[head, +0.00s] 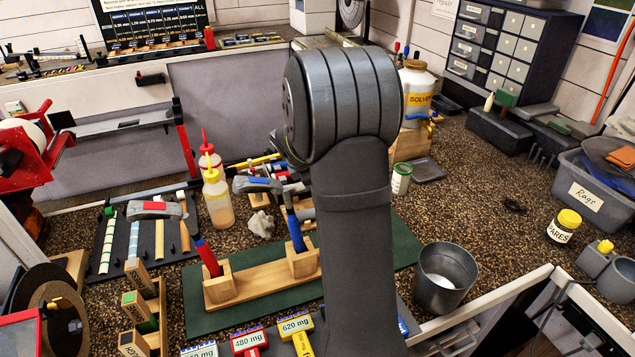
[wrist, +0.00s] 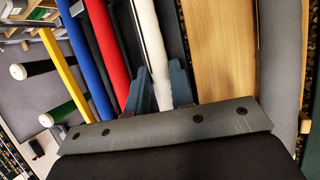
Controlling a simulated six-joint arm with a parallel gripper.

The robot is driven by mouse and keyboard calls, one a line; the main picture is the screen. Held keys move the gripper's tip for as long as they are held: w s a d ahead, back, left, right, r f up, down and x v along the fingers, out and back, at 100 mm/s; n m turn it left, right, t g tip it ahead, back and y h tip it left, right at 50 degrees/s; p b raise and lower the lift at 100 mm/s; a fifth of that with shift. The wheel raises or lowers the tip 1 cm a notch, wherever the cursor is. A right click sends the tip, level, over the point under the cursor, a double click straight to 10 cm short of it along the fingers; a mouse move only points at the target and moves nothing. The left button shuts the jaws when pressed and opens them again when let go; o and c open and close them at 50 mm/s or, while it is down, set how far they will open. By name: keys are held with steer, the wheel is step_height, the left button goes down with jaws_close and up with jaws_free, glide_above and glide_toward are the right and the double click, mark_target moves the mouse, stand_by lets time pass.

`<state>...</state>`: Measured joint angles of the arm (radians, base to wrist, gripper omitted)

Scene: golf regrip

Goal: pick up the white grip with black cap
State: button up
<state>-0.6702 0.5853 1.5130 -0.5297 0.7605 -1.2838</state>
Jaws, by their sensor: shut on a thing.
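In the wrist view a white grip (wrist: 148,45) runs down from the top edge to between the two blue-grey fingers of my gripper (wrist: 160,88). The fingers are shut on it. Its ends are out of view or hidden, so its black cap cannot be seen. In the head view my arm covers the middle, and the gripper and white grip are hidden behind it.
Beside the white grip lie a red grip (wrist: 108,45), a blue grip (wrist: 86,60) and a yellow rod (wrist: 66,72). A wooden surface (wrist: 218,50) is close on the right. A metal cup (head: 446,278) and solvent jar (head: 417,92) stand near my arm.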

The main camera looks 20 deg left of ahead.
steer(key=shift+r, duration=0.1)
steer(key=shift+r, duration=0.6)
step_height(320, 180, up, 3)
steer(key=shift+f, duration=0.15)
steer(key=d+r, duration=0.7)
steer(key=d, duration=0.4)
steer(key=s+a+f+g+h, duration=0.1)
steer(key=s+a+f, duration=0.2)
steer(key=a, duration=0.4)
steer(key=shift+s+n+g+h, duration=0.3)
steer(key=shift+s+g, duration=0.05)
steer(key=shift+g, duration=0.05)
